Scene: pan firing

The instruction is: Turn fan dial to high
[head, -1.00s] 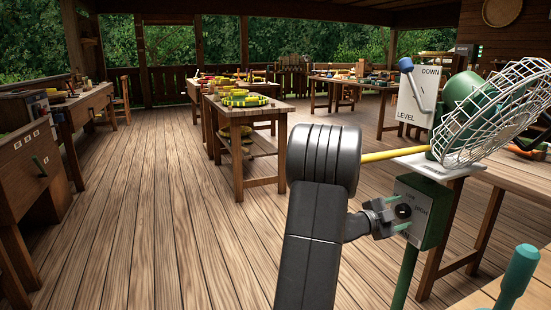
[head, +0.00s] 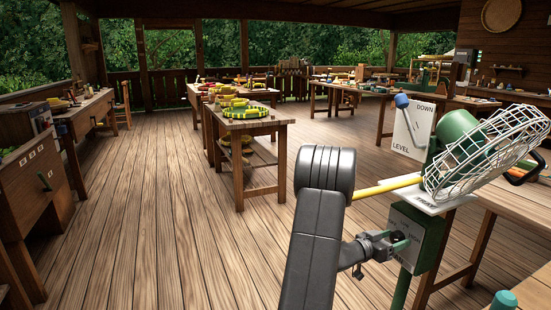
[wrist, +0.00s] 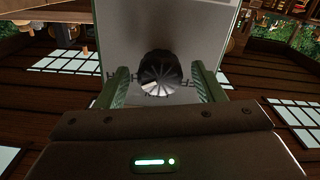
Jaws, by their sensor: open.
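The fan, with a green motor (head: 458,135) and a white wire cage (head: 485,160), stands at the right in the head view. Below it, a green control box (head: 418,245) with a grey labelled face sits on a green post. My gripper (head: 400,243) is at that face and hides the dial there. In the wrist view, the round dark dial (wrist: 157,75) with a ribbed, shiny face lies between the two green fingers of my gripper (wrist: 161,80). The fingers are open, with a gap on each side of the dial. The panel's lettering is partly covered, and I cannot read the setting.
A white board (head: 411,125) marked DOWN and LEVEL carries a blue-knobbed lever (head: 402,101) above the box. A yellow rod (head: 388,188) passes behind my arm. A wooden table (head: 510,215) stands close at the right. The wooden floor (head: 170,235) at the left is open.

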